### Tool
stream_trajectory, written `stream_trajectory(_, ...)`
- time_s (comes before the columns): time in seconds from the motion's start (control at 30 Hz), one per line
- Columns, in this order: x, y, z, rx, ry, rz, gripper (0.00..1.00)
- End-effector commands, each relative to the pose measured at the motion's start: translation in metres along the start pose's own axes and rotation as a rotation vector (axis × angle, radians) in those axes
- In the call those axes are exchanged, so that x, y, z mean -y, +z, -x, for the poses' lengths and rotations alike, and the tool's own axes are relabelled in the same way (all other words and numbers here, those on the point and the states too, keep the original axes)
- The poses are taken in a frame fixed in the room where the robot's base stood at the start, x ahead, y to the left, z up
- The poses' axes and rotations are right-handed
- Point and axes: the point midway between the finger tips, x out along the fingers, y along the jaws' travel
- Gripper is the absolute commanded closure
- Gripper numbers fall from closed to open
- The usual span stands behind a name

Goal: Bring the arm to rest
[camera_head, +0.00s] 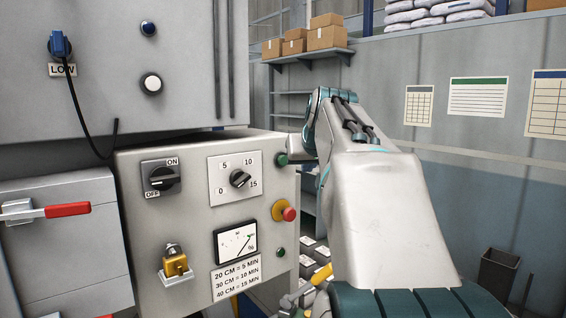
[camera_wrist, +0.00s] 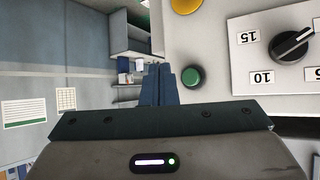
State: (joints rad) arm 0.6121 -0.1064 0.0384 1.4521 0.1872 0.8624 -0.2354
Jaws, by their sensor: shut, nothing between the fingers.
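In the wrist view my gripper (camera_wrist: 158,84) is shut and empty, its two dark fingers side by side. The green button (camera_wrist: 191,77) appears just right of the fingertips there, with a gap between them in the picture. In the head view my arm (camera_head: 375,190) is raised, right of the control panel (camera_head: 205,140). Its end is by the panel's right edge, near the upper green button (camera_head: 282,159); the fingertips cannot be made out there. I cannot tell how far the fingers stand from the panel face.
The panel carries an ON/OFF switch (camera_head: 162,178), a numbered dial (camera_head: 240,179), a red stop button (camera_head: 289,214) and a gauge (camera_head: 237,242). A red-handled lever (camera_head: 67,210) projects at left. Shelves with boxes (camera_head: 327,37) stand behind. A bin (camera_head: 497,270) stands at lower right.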

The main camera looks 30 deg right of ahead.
Motion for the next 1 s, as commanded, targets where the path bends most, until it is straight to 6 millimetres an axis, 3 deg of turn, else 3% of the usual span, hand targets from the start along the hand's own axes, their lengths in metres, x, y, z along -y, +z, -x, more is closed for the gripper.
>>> stream_trajectory(0.43,0.000,0.000,0.000,0.000,0.000,0.000,1.00)
stream_trajectory(0.57,0.017,0.019,-0.004,0.037,-0.023,0.009,1.00)
stream_trajectory(0.67,0.044,0.054,-0.009,0.103,-0.060,0.027,1.00)
stream_trajectory(0.77,0.077,0.106,-0.012,0.193,-0.105,0.055,1.00)
stream_trajectory(1.0,0.136,0.245,-0.003,0.416,-0.187,0.148,1.00)
